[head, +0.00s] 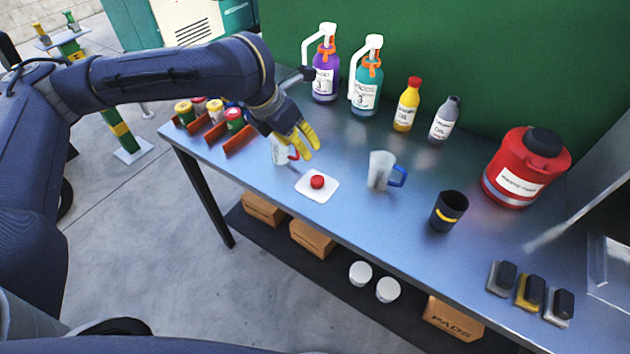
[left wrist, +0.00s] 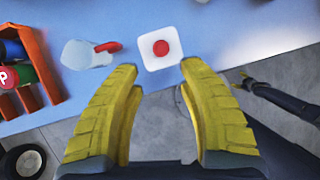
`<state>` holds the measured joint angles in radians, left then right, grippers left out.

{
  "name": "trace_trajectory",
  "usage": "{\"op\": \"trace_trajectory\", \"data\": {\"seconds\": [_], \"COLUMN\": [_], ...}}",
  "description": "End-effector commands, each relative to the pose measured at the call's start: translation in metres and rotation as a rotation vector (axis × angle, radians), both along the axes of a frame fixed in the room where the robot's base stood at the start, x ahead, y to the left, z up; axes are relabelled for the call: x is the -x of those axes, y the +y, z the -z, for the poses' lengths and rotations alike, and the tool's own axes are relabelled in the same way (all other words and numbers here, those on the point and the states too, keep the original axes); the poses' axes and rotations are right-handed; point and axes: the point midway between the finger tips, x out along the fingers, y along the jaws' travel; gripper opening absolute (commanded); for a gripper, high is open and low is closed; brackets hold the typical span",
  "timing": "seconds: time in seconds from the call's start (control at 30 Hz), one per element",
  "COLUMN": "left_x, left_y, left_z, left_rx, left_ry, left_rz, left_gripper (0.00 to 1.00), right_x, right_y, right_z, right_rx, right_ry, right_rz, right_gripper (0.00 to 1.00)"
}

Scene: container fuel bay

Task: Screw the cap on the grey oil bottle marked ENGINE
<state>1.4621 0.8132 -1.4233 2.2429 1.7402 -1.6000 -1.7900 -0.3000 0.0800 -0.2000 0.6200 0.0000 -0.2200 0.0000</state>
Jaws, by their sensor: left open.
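The grey oil bottle (head: 445,119) stands upright at the back of the blue-grey bench, with a white label too small to read surely. A red cap (head: 317,181) lies on a small white mat (head: 329,193) near the front edge; it also shows in the left wrist view (left wrist: 161,47). My left gripper (head: 303,147), with yellow fingers, is open and empty above the bench, behind and left of the cap. In the left wrist view the cap appears just beyond the open fingertips (left wrist: 159,70). My right gripper is not clearly visible.
A yellow bottle with a red cap (head: 407,104) stands left of the grey one. Purple (head: 325,80) and teal (head: 366,88) pump bottles stand farther left. A clear jug (head: 380,170), dark cup (head: 448,212) and red container (head: 521,170) stand right of the cap. A red-handled jug (left wrist: 84,54) is close left.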

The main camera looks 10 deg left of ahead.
Motion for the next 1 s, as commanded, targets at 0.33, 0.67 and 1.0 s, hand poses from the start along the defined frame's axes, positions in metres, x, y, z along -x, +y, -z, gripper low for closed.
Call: {"op": "trace_trajectory", "data": {"seconds": [0.33,0.67,1.0], "left_x": [0.016,0.013,-0.004], "left_y": [0.005,0.003,-0.011], "left_z": [0.004,0.01,0.063], "left_rx": [-0.076,-0.074,-0.072], "left_ry": [0.0,0.001,0.004], "left_rz": [0.077,0.075,0.074], "left_gripper": [0.4,0.4,0.4], "right_x": [0.0,0.0,0.0], "right_y": [0.0,0.0,0.0], "right_z": [0.0,0.0,0.0], "right_rx": [0.0,0.0,0.0], "right_ry": [0.0,0.0,0.0], "right_rz": [0.0,0.0,0.0], "right_gripper": [0.74,0.74,0.74]}}
